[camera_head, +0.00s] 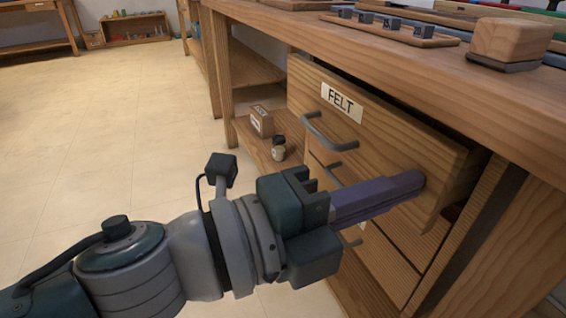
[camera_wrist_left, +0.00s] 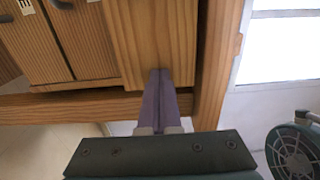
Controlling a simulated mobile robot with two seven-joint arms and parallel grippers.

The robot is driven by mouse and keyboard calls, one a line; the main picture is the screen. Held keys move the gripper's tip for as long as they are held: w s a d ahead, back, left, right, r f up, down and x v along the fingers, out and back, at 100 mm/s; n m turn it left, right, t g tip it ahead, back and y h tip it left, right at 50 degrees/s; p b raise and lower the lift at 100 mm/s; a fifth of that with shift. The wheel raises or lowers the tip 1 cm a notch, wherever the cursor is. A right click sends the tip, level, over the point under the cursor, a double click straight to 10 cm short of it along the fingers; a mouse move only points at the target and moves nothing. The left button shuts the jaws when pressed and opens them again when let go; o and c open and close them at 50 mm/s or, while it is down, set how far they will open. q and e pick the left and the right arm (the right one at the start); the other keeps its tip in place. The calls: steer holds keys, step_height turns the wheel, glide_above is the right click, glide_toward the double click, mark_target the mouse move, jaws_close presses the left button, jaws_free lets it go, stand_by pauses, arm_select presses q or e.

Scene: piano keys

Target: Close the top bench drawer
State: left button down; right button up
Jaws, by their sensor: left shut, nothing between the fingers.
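The top bench drawer (camera_head: 375,135) has a wooden front with a FELT label and a grey bar handle (camera_head: 328,130). It stands out from the bench, with a gap behind its front edge at the right. My left gripper (camera_head: 418,183) is shut and empty. Its purple fingers are at the lower right part of the drawer front, appearing to touch it; the exact contact is hard to tell. In the left wrist view, the closed fingers (camera_wrist_left: 158,78) point at the wooden drawer front (camera_wrist_left: 150,35). My right gripper is not in view.
More drawers (camera_head: 400,250) with handles sit below the top one. The bench top (camera_head: 300,30) carries a wooden block (camera_head: 510,38) and a board with small metal pieces (camera_head: 390,28). A shelf at the left holds a small box (camera_head: 262,121) and jar (camera_head: 278,150). The floor at left is clear.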

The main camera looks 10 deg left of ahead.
mark_target(431, 180)
arm_select(q)
steer(key=b+x, duration=0.1)
steer(key=x, duration=0.4)
steer(key=shift+w+f, duration=0.1)
steer(key=shift+f, duration=0.1)
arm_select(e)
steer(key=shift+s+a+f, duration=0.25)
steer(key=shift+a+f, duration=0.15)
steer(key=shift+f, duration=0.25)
